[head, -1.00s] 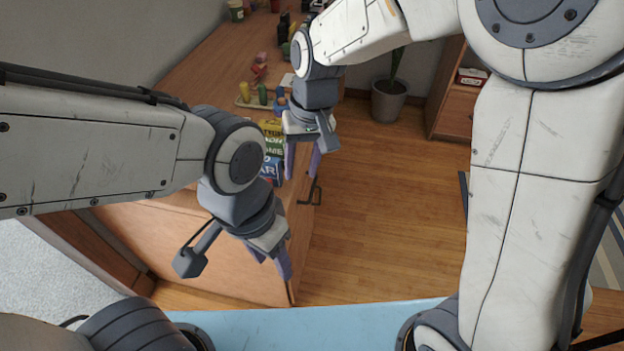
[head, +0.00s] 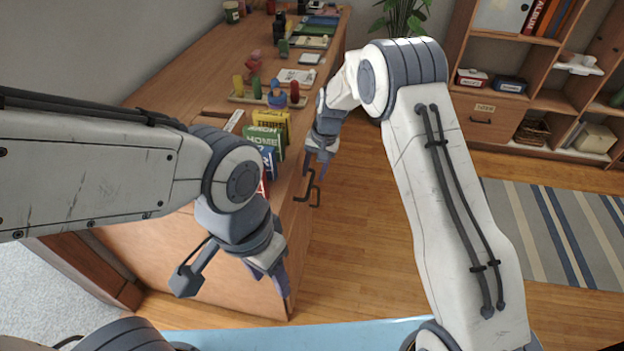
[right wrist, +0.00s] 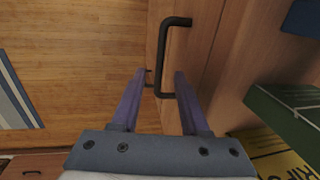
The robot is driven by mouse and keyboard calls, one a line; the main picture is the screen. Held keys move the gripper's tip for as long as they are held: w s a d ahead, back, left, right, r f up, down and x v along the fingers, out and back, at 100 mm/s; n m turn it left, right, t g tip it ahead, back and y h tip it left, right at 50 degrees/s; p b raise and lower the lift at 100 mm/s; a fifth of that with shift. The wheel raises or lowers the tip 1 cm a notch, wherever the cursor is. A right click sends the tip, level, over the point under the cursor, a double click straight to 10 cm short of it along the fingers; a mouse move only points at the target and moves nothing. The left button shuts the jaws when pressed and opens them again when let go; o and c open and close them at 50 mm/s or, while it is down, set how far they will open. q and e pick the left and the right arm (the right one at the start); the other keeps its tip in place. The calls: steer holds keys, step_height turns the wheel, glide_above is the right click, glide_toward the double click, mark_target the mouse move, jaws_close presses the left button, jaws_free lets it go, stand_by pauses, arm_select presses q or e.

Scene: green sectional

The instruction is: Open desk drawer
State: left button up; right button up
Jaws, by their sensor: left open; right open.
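The wooden desk (head: 190,85) runs along the left in the head view, its drawer side facing right. A dark bar handle (head: 303,187) sticks out from that side, with another dark handle (head: 316,196) close by. The right wrist view shows a black handle (right wrist: 164,55) on the drawer front (right wrist: 197,55). My right gripper (head: 321,166) is open beside the desk's edge, just above the handles. In the right wrist view its fingers (right wrist: 160,76) point at the handle, whose near end shows between them; contact cannot be told. My left gripper (head: 272,284) is open and empty by the desk's near corner.
Books (head: 270,135) stand on the desk edge near my right gripper, and a peg tray (head: 262,99) lies behind them. A shelf unit (head: 550,90) stands at the back right. A striped rug (head: 560,230) lies on the floor. The wooden floor right of the desk is clear.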

mark_target(310, 183)
steer(key=shift+w+a+f, duration=0.1)
steer(key=shift+a+f, duration=0.1)
steer(key=shift+f, duration=0.6)
steer(key=shift+a+f, duration=0.15)
steer(key=shift+f, duration=0.6)
steer(key=shift+c, duration=0.3)
jaws_close()
